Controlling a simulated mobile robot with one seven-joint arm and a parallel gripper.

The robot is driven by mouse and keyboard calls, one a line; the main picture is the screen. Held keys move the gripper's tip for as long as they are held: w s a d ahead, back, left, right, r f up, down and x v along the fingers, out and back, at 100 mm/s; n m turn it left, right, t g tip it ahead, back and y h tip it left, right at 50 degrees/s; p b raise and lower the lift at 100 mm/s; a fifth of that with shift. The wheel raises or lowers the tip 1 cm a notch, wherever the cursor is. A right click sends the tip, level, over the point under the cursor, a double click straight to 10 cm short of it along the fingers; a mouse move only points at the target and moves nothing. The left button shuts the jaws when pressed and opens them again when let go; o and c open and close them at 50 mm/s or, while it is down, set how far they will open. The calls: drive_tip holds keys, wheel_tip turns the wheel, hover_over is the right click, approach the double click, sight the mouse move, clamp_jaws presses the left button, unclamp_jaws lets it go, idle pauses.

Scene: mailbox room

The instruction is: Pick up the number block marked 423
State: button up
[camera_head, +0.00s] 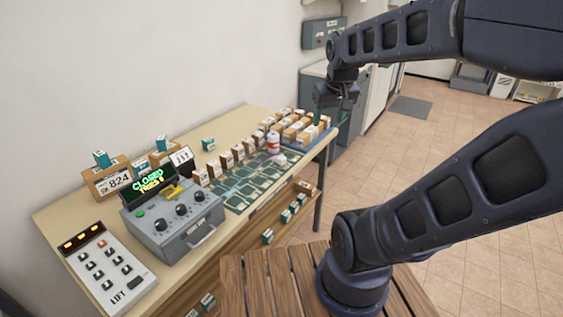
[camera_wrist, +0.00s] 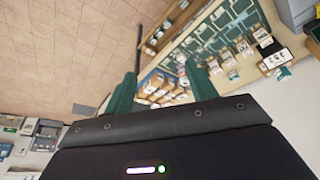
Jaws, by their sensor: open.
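Several small wooden blocks with white labels (camera_head: 238,152) stand in a row on the table (camera_head: 70,215). More blocks are packed in a blue tray (camera_head: 322,139) at the table's far end. The labels are too small to read, so I cannot tell which block is marked 423. My gripper (camera_head: 322,112) is above the far end of the table, near the tray. In the wrist view my gripper (camera_wrist: 160,84) has its two green fingers apart, with nothing held between them. Tray blocks (camera_wrist: 158,92) show beyond and between the fingers.
Tiled floor is open at right.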

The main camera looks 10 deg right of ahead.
drive_tip(key=w+a+f+n+g, duration=0.1)
drive_tip(key=w+a+f+n, duration=0.15)
drive_tip(key=w, duration=0.75)
drive_tip(key=n+g, duration=0.3)
drive_tip(key=n, duration=0.1)
hover_over(282, 157)
wheel_tip(282, 157, down, 20)
drive_tip(key=f, duration=0.4)
drive_tip(key=shift+w+d+f, duration=0.2)
drive_tip(key=shift+d+f, duration=0.05)
drive_tip(key=shift+f, duration=0.1)
drive_tip(key=shift+s+a+f, duration=0.1)
drive_tip(key=shift+a+f, duration=0.1)
drive_tip(key=shift+f, duration=1.15)
drive_tip(key=shift+s+a+f, duration=0.1)
drive_tip(key=shift+a+f, duration=0.1)
drive_tip(key=shift+f, duration=1.15)
drive_tip(key=shift+c, duration=0.3)
drive_tip(key=c, duration=1)
